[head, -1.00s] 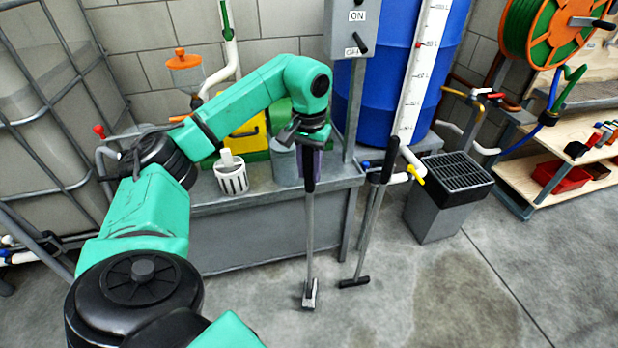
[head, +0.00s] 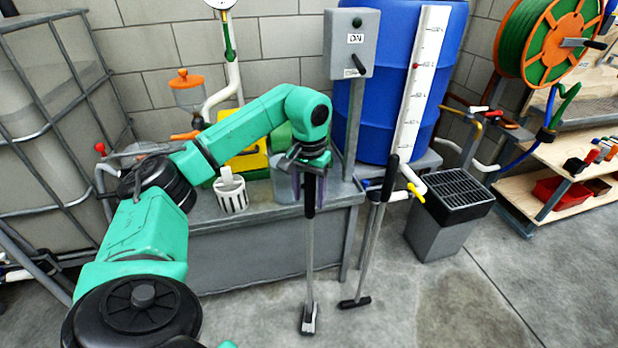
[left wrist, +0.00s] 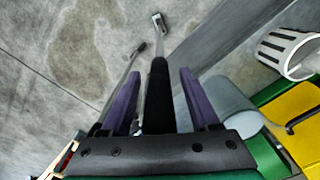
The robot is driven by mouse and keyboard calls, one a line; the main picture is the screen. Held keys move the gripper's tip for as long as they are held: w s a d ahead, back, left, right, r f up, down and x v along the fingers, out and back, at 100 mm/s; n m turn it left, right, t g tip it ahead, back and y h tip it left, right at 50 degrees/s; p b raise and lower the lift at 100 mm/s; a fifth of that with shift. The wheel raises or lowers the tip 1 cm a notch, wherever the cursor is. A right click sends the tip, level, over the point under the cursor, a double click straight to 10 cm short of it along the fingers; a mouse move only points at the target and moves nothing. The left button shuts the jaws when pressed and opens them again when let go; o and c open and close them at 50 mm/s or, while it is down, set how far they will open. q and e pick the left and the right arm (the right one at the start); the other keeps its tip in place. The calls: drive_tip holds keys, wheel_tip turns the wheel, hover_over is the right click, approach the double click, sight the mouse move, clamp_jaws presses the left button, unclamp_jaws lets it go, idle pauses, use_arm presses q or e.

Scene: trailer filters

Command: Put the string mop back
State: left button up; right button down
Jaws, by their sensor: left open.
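A long-handled tool (head: 310,255) stands upright on the floor in front of the bench, with a black grip on top and a small head at floor level. No strings can be made out on it, so I cannot tell whether it is the string mop. My left gripper (head: 308,188) is at its grip; the purple fingers are open. In the left wrist view, the black grip (left wrist: 158,95) lies between the two fingers (left wrist: 158,88) with gaps on both sides. A second tool (head: 373,240) with a T-shaped foot leans just to the right. My right gripper is out of view.
The grey bench (head: 250,260) carries a white slotted cup (head: 231,197) and a grey bucket (head: 284,182). A grey control box (head: 351,45) on a post stands behind. A grated drain box (head: 436,232) is to the right. The floor at front right is clear.

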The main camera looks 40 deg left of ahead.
use_arm(q)
wheel_tip(320, 180, up, 8)
drive_tip(key=shift+r+p, duration=0.2)
drive_tip(key=shift+p, duration=0.9)
wheel_tip(320, 180, up, 3)
drive_tip(key=shift+f+p, duration=0.1)
drive_tip(key=shift+p, duration=0.8)
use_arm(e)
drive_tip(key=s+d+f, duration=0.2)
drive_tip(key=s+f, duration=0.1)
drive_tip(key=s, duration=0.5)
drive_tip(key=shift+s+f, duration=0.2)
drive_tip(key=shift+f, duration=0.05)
